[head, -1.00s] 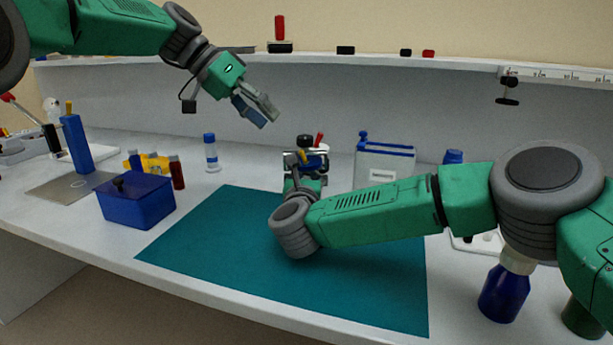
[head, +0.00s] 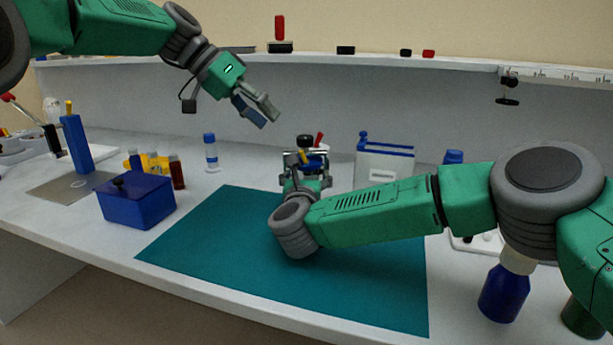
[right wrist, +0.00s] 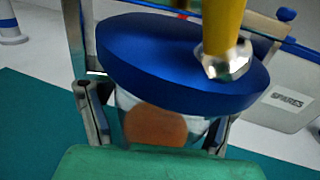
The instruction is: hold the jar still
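A jar with a wide blue lid (right wrist: 180,62) fills the middle of the right wrist view. Its pale body, with a round orange patch (right wrist: 155,127), shows below the lid, between the fingers of my right gripper. The lid hides part of the fingers; a gap shows beside the left one. In the head view my right gripper (head: 305,160) is around the jar beyond the mat's far edge, its fingers spread. A yellow shaft with a metal nut (right wrist: 224,50) stands in front of the lid. My left gripper (head: 257,109) is open, empty and in the air, to the left of the jar.
A teal mat (head: 220,245) covers the bench middle, mostly clear. A blue box (head: 137,205), small vials (head: 177,172) and a blue-capped bottle (head: 211,152) stand left. A white SPARES bin (head: 385,165) stands right of the jar. A dark blue bottle (head: 503,292) is near the right front.

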